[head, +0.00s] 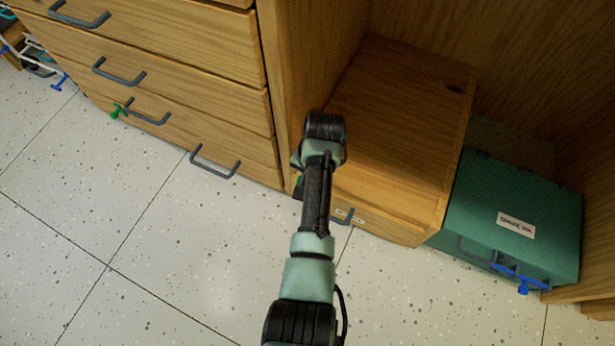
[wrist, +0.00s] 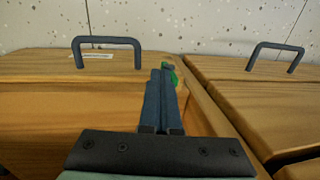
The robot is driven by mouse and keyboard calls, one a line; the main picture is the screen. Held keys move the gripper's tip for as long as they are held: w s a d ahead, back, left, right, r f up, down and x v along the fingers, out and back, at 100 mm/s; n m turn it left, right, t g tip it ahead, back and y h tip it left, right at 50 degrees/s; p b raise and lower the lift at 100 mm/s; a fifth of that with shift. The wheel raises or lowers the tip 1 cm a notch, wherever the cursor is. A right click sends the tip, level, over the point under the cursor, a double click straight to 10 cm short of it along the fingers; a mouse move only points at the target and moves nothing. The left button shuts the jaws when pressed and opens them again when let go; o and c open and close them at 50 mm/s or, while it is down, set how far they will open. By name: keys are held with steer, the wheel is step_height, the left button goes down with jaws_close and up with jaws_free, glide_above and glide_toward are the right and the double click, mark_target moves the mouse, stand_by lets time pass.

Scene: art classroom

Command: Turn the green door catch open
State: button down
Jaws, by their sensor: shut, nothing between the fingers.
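A green catch (wrist: 172,76) shows in the wrist view just beyond my fingertips, at the right front edge of a small wooden cabinet (wrist: 60,85). My fingers hide part of it, so its turn angle cannot be told. In the head view only a sliver of the green catch (head: 299,181) shows beside my arm. My gripper (wrist: 160,72) is shut and empty, with its tips very close to the catch; I cannot tell whether they touch. The cabinet front has a grey handle (head: 347,215) and a pale label (wrist: 91,58).
A wooden drawer unit (head: 190,45) with grey handles stands left; another green catch (head: 117,111) sits by one handle. A green case (head: 530,205) with a blue latch (head: 522,282) lies right of the cabinet. The speckled floor (head: 150,270) in front is clear.

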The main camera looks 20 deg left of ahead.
steer(key=shift+a+r+h+p, duration=0.25)
steer(key=shift+a+h+p, duration=0.65)
steer(key=shift+a+p, duration=0.55)
steer(key=shift+p, duration=0.3)
steer(key=shift+r+p, duration=0.75)
steer(key=shift+p, duration=0.1)
step_height(320, 180, up, 13)
steer(key=p, duration=0.9)
steer(key=shift+a, duration=0.15)
